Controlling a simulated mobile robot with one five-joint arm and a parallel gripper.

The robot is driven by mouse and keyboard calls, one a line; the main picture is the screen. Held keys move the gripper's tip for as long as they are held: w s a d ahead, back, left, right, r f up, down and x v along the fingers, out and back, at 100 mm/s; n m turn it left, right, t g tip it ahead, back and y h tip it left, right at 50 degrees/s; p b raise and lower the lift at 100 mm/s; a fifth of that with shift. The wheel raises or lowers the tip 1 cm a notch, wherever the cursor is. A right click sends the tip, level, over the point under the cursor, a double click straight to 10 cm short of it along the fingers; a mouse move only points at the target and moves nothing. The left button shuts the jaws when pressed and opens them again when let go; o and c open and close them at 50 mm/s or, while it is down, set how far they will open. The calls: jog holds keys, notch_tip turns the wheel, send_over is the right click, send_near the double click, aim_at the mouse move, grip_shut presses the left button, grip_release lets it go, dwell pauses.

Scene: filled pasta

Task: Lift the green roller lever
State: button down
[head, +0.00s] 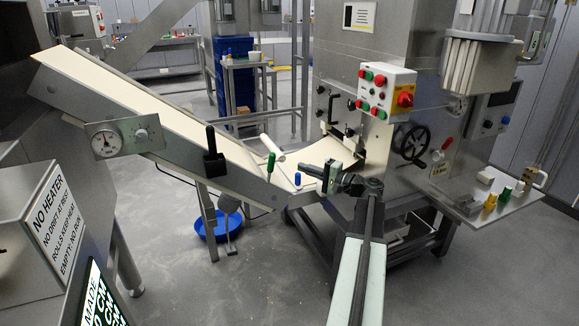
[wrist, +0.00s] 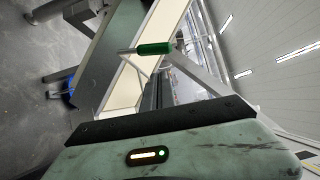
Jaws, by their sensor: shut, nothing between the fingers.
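The green roller lever (head: 271,166) stands at the near edge of the sloped conveyor, its green grip up and its metal rod leaning down to the frame. In the wrist view the green grip (wrist: 155,48) lies sideways ahead of my gripper, with a pale rod to its left. My gripper (head: 308,171) is shut and empty. It is to the right of the green lever and apart from it, pointing left over the conveyor's lower end.
A blue-topped lever (head: 297,180) stands between the green lever and my gripper. A black-handled lever (head: 210,143) is further left. A control box (head: 387,88) and a black handwheel (head: 415,143) are on the machine at right. A blue basin (head: 220,226) sits below.

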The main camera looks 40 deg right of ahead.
jog(key=v, duration=0.4)
jog(key=shift+s, duration=0.25)
jog(key=w+a+f+n+g+y, duration=0.1)
jog(key=w+a+f+n+g, duration=0.25)
jog(key=a, duration=0.55)
jog(key=w+a+f+n+g+y, duration=0.1)
jog(key=w+a+f+g, duration=0.25)
jog(key=a+f, duration=0.45)
jog(key=w+a+f+n+g+y, duration=0.15)
jog(key=w+a, duration=0.25)
jog(key=a, duration=0.7)
jog(key=s+a+f+n+g+h, duration=0.2)
jog(key=s+a+f+n+g, duration=0.15)
jog(key=a, duration=0.55)
jog(key=s+a+f+n+g+h, duration=0.2)
jog(key=a+f+n+g+h, duration=0.15)
jog(key=a, duration=0.45)
jog(key=s+a+f+n+g+h, duration=0.1)
jog(key=s+a+f+n+g, duration=0.15)
jog(key=a+f, duration=0.45)
notch_tip(320, 180, up, 26)
jog(key=a+h+p, duration=0.1)
jog(key=p, duration=2.2)
jog(key=shift+a+p, duration=0.35)
